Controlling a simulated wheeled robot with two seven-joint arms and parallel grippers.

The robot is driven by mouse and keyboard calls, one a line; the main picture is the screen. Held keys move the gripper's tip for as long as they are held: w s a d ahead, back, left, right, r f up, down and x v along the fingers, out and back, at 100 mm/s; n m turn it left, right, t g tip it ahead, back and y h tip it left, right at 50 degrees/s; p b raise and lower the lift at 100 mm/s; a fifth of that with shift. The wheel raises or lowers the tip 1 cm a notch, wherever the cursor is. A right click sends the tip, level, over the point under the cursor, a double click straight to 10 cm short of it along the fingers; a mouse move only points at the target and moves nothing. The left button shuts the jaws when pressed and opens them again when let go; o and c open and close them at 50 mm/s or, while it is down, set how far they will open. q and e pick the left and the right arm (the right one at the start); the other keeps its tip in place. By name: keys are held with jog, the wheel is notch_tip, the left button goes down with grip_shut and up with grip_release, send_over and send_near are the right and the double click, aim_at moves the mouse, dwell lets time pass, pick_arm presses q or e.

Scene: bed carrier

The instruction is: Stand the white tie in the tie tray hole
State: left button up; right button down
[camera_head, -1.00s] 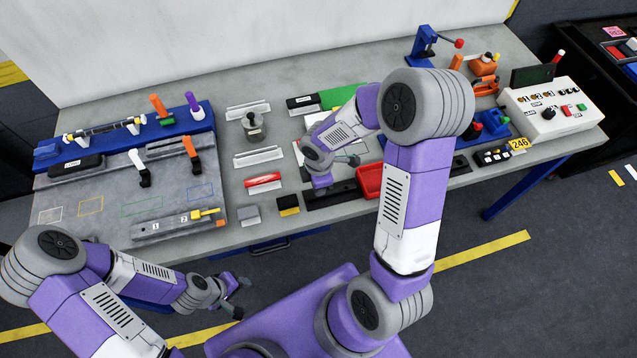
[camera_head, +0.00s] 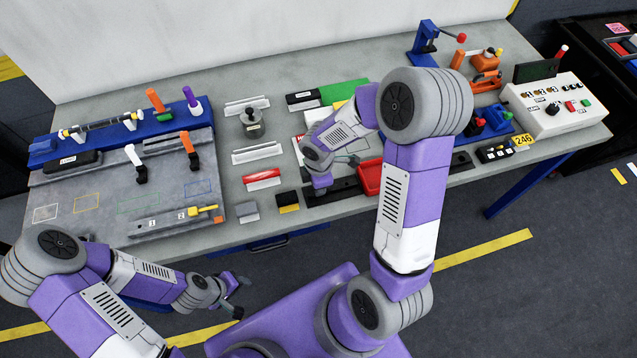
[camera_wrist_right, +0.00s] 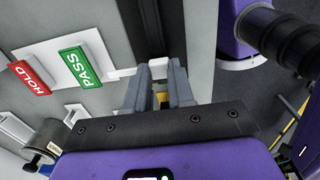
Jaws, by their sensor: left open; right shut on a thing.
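My right gripper (camera_wrist_right: 158,88) is shut on a small white piece (camera_wrist_right: 157,68), seen between and beyond its fingertips in the right wrist view. This looks like the white tie, but the fingers hide most of it. A long black tray (camera_head: 335,192) lies at the bench's front edge below the right gripper (camera_head: 322,188) in the head view; I cannot tell whether it is the tie tray, and no hole shows clearly. A dark strip (camera_wrist_right: 150,25) runs just beyond the fingertips in the wrist view. My left gripper (camera_head: 240,297) is open and empty in front of the bench.
A red bin (camera_head: 369,178) stands right of the right gripper. A red-topped holder (camera_head: 263,180) and small grey and black-yellow blocks (camera_head: 288,203) lie to its left. A grey fixture plate (camera_head: 105,200) fills the bench's left end. A white control box (camera_head: 550,108) stands at the right.

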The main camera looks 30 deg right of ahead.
jog(key=shift+f, duration=0.25)
jog(key=c, duration=0.9)
grip_release()
jog(key=shift+r, duration=0.15)
notch_tip(320, 180, up, 7)
jog(key=shift+s+r+p, duration=0.1)
jog(key=shift+r+p, duration=0.1)
jog(key=shift+p, duration=0.65)
jog(key=shift+s, duration=0.1)
